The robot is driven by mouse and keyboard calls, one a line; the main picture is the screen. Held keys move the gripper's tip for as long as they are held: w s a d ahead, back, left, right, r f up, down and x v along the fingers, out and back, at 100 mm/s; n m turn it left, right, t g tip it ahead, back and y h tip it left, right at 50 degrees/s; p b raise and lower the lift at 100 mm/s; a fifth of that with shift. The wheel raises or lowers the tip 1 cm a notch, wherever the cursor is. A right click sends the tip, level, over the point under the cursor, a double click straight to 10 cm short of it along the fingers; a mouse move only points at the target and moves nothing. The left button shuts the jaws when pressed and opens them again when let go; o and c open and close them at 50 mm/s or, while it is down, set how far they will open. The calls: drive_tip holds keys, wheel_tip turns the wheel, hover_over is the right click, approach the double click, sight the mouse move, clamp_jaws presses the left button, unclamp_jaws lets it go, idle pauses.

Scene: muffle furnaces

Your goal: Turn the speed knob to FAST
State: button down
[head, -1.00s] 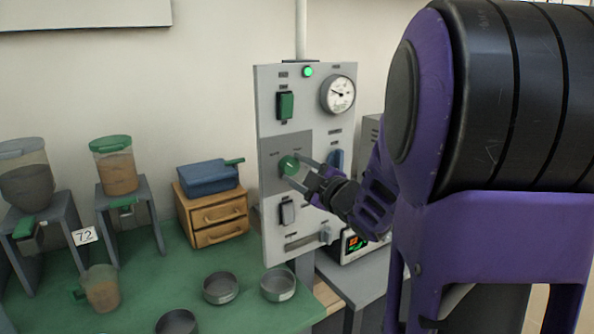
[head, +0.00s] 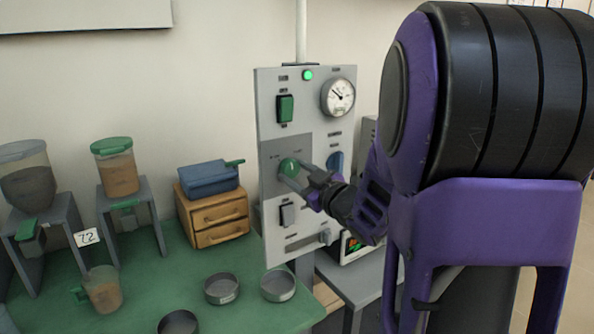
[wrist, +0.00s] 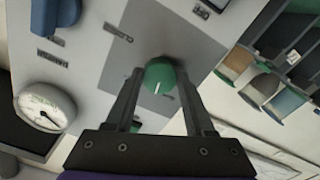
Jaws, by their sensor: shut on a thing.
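The green round speed knob (head: 288,167) sits on a darker grey patch of the upright control panel (head: 270,235). My gripper (head: 290,173) reaches it from the right, with its fingers on the knob. In the wrist view, the knob (wrist: 160,78) is between the two fingertips of my gripper (wrist: 160,73), which are shut on its sides. A white pointer line on the knob runs toward the bottom of the wrist view. Small labels stand to either side of the knob in the head view, too small to read.
A green rocker switch (head: 285,108), a dial gauge (head: 338,97), a blue knob (head: 335,163) and a grey switch (head: 288,214) share the panel. A lit green lamp (head: 307,75) is at its top. Bowls and hoppers stand on the green table (head: 150,285) at left.

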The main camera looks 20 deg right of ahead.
drive_tip(key=m+p, duration=0.2)
drive_tip(key=m, duration=0.3)
drive_tip(key=shift+r+m, duration=0.15)
drive_tip(key=shift+m, duration=0.15)
drive_tip(key=m+p, duration=0.2)
drive_tip(key=m, duration=0.3)
drive_tip(key=shift+a+m+p, duration=0.1)
drive_tip(key=shift+m+p, duration=0.2)
drive_tip(key=shift+p, duration=0.05)
drive_tip(key=shift+m, duration=0.3)
drive_tip(key=shift+c, duration=1.3)
unclamp_jaws()
drive_tip(key=shift+s, duration=0.1)
